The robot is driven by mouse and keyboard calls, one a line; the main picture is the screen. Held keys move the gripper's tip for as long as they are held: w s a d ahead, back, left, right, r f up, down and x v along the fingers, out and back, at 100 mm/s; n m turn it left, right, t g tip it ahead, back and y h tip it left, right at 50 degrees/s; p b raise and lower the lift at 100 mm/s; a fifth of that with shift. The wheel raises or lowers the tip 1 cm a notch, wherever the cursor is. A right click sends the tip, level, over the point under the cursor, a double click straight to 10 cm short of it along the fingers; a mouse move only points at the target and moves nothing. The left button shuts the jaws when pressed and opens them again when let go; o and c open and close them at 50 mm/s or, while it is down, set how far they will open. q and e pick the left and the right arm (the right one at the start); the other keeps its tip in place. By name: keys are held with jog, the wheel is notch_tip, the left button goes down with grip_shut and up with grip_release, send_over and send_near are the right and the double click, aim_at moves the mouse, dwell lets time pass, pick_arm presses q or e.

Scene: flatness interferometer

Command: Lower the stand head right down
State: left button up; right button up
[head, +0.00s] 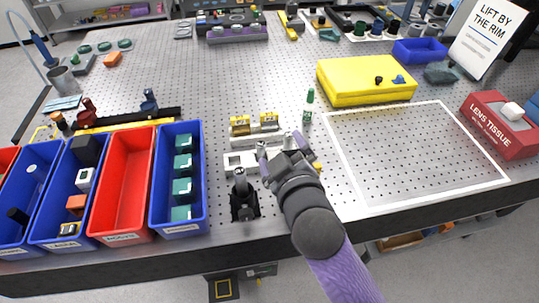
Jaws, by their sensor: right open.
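A small stand assembly sits on the perforated table, just left of centre in the head view. It shows a white block with a square opening (238,160) and, behind it, a pale bar with yellow blocks (255,125). A black post on a square foot (243,198) stands in front of the white block. I cannot tell for sure which part is the stand head, or how high it sits. My right gripper (281,150) is open at the right end of the white block and hides part of the assembly. I cannot tell whether it touches. My left gripper is out of view.
Blue and red bins (123,185) line the front left. A green-capped bottle (308,106) stands just behind my right gripper. A yellow case (366,80) lies at the back right. The white-outlined area (415,150) is bare. A red lens tissue box (498,125) is far right.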

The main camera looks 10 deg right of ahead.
jog(key=a+r+n+t+y, duration=0.1)
jog(key=a+r+n+y, duration=1.35)
jog(key=n, duration=0.35)
jog(key=s+a+f+n+g+y, duration=0.15)
jog(key=s+a+n+g, duration=0.3)
jog(key=n+g, duration=0.55)
jog(key=s+a+f+n+g+y, duration=0.1)
jog(key=s+a+f+n+g, duration=0.2)
jog(key=a+n+g, duration=0.55)
jog(key=w+d+f+n+h, duration=0.3)
jog(key=d+f+n+h, duration=0.75)
jog(key=h, duration=0.25)
jog(key=w+d+r+m+t+h, duration=0.1)
jog(key=w+d+r+h, duration=0.15)
jog(key=d+h, duration=0.35)
jog(key=w+d+r+t+h, duration=0.1)
jog(key=w+d+h, duration=0.3)
jog(key=d, duration=0.4)
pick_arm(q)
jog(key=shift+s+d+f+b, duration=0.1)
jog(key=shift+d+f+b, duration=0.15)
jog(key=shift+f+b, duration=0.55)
pick_arm(e)
jog(key=x, duration=1)
jog(key=shift+w, duration=0.25)
jog(key=shift+d, duration=0.15)
jog(key=shift+c, duration=0.3)
